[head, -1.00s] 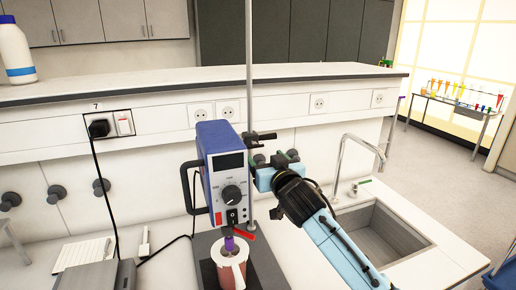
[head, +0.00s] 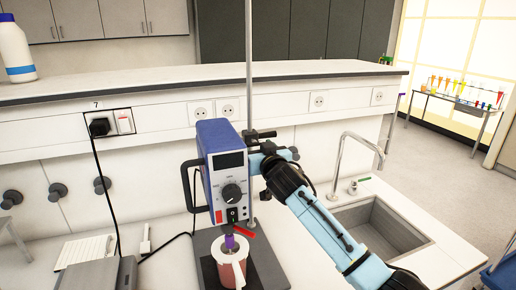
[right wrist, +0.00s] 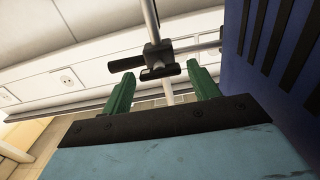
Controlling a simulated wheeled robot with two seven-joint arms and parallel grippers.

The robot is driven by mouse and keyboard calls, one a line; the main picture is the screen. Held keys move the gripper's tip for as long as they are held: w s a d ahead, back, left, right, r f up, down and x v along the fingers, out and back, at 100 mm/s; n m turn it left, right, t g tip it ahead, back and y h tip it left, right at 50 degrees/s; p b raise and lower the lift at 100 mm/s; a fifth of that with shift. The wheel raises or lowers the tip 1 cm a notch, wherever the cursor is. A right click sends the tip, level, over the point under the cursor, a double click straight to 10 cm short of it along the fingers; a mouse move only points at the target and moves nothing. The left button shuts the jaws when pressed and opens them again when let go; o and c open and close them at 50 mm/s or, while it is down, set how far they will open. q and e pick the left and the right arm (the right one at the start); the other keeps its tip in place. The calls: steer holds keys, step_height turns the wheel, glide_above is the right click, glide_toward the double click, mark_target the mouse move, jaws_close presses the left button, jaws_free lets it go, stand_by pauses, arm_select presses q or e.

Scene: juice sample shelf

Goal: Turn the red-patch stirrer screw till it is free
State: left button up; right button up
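The stirrer (head: 222,165) is a blue box with a grey front, a dial and a red patch (head: 218,216) at its lower left front. It hangs on an upright rod over a pinkish vessel (head: 231,268). A dark clamp with a screw handle (head: 266,134) sits at the rod just right of the stirrer. In the right wrist view the clamp's black handle (right wrist: 127,64) points left. My right gripper (head: 262,152) is just below the clamp; its green fingers (right wrist: 162,84) are apart, with the clamp's lower black part beyond and between their tips. My left gripper is not in view.
The stirrer's blue side (right wrist: 274,60) is close beside the right finger. A red bar (head: 244,231) lies low by the rod. A sink (head: 385,232) with a tap is at right. A grey box (head: 97,275) and paper are at left; a raised shelf (head: 300,80) runs behind.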

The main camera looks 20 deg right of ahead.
steer(key=c, duration=0.7)
steer(key=shift+c, duration=0.2)
steer(key=shift+n, duration=0.3)
steer(key=shift+n+p, duration=0.7)
steer(key=shift+n, duration=0.5)
steer(key=n+p, duration=0.1)
steer(key=n, duration=0.2)
steer(key=shift+n, duration=0.4)
steer(key=n+p, duration=0.2)
steer(key=n, duration=0.4)
steer(key=n+p, duration=0.1)
steer(key=n, duration=0.4)
